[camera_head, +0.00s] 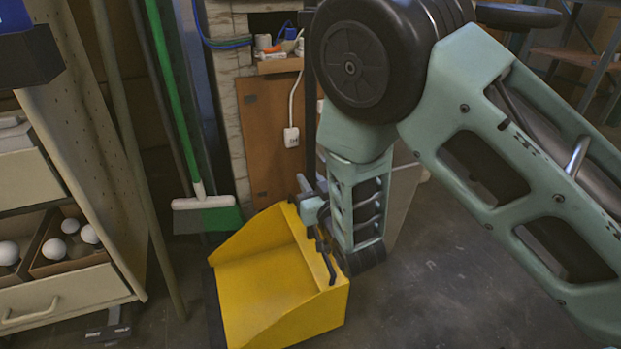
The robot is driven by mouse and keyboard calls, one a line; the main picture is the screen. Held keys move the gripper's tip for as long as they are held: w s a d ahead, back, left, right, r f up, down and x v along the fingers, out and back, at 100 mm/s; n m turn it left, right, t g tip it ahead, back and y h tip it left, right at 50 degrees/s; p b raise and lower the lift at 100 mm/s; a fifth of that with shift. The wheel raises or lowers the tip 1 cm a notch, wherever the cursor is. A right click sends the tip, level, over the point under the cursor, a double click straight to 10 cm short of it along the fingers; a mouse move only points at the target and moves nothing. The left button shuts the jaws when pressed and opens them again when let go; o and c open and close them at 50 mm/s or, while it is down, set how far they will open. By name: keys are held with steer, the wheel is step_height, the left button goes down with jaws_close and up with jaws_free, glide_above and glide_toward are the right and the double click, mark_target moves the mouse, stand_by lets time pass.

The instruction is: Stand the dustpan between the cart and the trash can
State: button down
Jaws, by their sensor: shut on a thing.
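A yellow dustpan (262,285) is low at the bottom centre, its open side with a dark lip facing left. My gripper (318,222) is shut on the dustpan's upper right rear edge, where a dark handle part shows. I cannot tell whether the pan touches the floor. A beige unit with drawers and a sloping side (90,150) stands at the left; it may be the cart. A pale grey bin-like body (403,200) shows behind my arm, mostly hidden; it may be the trash can.
A green-handled broom (205,212) and several poles lean by the wall, close behind the pan. A wood panel (268,140) with a small shelf is at the back. White balls lie in boxes (72,248) at the left. Grey floor (440,290) at the right is clear.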

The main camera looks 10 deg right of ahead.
steer(key=shift+f+b, duration=1.05)
steer(key=shift+f, duration=0.5)
steer(key=shift+f, duration=0.2)
steer(key=c, duration=1.3)
jaws_free()
steer(key=shift+f, duration=0.1)
steer(key=shift+o, duration=0.2)
